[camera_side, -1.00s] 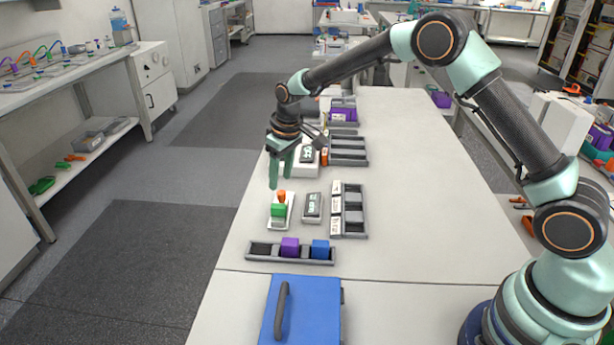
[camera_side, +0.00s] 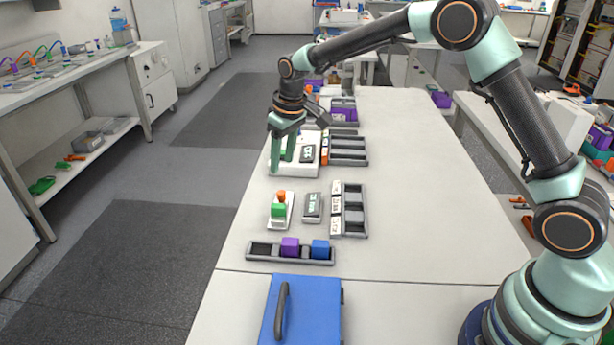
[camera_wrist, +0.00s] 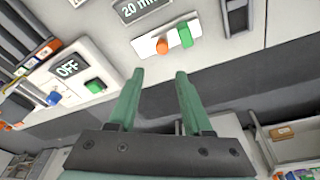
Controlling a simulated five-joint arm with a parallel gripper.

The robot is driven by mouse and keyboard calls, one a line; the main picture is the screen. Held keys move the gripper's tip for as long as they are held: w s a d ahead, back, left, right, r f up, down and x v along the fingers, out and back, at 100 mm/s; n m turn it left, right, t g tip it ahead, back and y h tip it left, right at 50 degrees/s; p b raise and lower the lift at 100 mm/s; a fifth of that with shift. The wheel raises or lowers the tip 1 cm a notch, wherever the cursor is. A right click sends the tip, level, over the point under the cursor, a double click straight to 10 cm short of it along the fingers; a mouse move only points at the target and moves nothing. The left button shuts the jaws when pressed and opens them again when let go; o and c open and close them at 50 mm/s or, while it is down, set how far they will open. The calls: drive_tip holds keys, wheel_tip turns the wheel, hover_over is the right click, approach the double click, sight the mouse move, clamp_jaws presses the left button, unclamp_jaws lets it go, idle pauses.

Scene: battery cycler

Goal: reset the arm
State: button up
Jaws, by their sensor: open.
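My gripper (camera_side: 283,155) is open and empty, with its two green fingers pointing down above the far left part of the table, near a white device (camera_side: 300,168). In the side view the fingers partly cover that device. In the wrist view my gripper (camera_wrist: 156,78) has its fingers apart with nothing between them. The wrist view shows a white unit (camera_wrist: 75,70) with a display reading OFF, a green block and a blue knob. A white plate with an orange knob (camera_wrist: 162,46) and a green block (camera_wrist: 185,34) also shows there.
On the table (camera_side: 420,215) stand a timer (camera_side: 312,207), a grey tray (camera_side: 354,212), a rack with purple (camera_side: 290,247) and blue (camera_side: 320,249) blocks, and a blue case (camera_side: 305,310) with a handle. A green block (camera_side: 278,210) sits on a white base. The table's right part is clear.

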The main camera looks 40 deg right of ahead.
drive_tip(key=s+d+r+m+t, duration=0.15)
drive_tip(key=s+d+r, duration=0.25)
drive_tip(key=s+r, duration=0.9)
drive_tip(key=s+d+f+m+t, duration=0.1)
drive_tip(key=s, duration=1.2)
drive_tip(key=shift+d+t, duration=0.35)
drive_tip(key=shift+d, duration=0.05)
